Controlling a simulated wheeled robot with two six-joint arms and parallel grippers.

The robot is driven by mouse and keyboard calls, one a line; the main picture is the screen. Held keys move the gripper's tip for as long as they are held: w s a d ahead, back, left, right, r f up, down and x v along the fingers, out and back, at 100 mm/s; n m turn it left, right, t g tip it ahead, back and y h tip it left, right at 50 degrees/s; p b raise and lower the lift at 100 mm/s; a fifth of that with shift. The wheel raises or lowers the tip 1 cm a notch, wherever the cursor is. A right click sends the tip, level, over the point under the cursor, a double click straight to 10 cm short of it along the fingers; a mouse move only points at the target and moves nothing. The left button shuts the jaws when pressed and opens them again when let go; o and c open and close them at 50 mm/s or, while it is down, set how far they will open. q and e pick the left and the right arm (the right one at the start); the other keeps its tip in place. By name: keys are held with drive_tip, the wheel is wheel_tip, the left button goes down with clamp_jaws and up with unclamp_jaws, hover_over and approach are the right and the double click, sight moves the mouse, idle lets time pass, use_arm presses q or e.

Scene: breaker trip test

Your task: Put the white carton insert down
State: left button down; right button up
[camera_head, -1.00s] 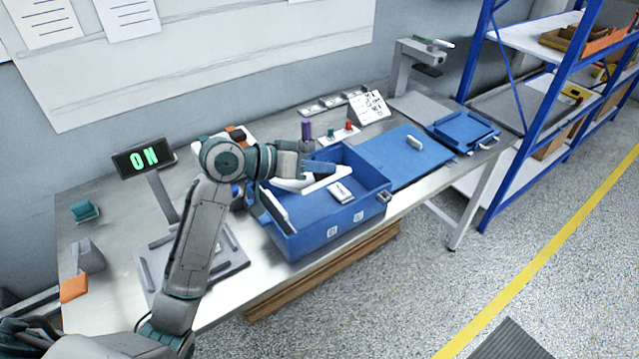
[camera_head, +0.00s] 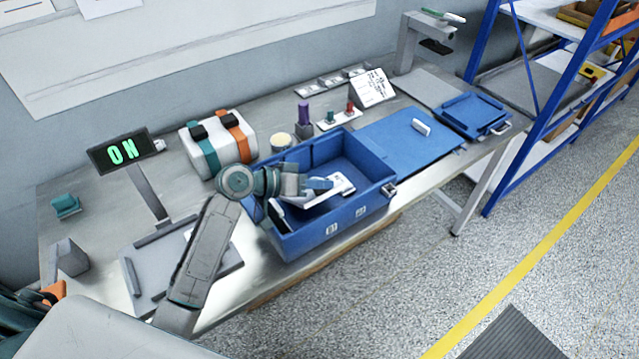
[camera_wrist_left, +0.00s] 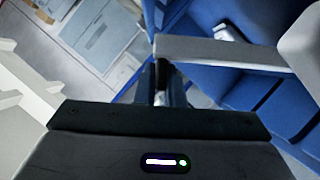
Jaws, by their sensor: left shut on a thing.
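The white carton insert (camera_head: 312,200) is in my left gripper (camera_head: 318,185), low inside the blue crate (camera_head: 345,222). The arm and fingers hide part of it, and I cannot tell whether it touches the crate floor. In the left wrist view a pale bar (camera_wrist_left: 220,50) runs right from the shut fingers (camera_wrist_left: 162,85), with blue crate walls behind it. Another white piece (camera_head: 279,212) shows along the crate's left side. My right gripper is not in view.
A white case with teal and orange straps (camera_head: 218,143) stands behind the crate. A grey fixture plate (camera_head: 215,262) lies left of it, below the ON display (camera_head: 122,151). A blue panel (camera_head: 405,142) and a blue tray (camera_head: 472,115) are to the right.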

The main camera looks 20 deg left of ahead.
use_arm(q)
drive_tip(key=shift+f, duration=0.45)
drive_tip(key=shift+f, duration=0.15)
drive_tip(key=c, duration=1.5)
unclamp_jaws()
drive_tip(key=shift+c, duration=0.2)
drive_tip(key=shift+r, duration=0.2)
drive_tip(key=p+v, duration=0.2)
drive_tip(key=v, duration=1)
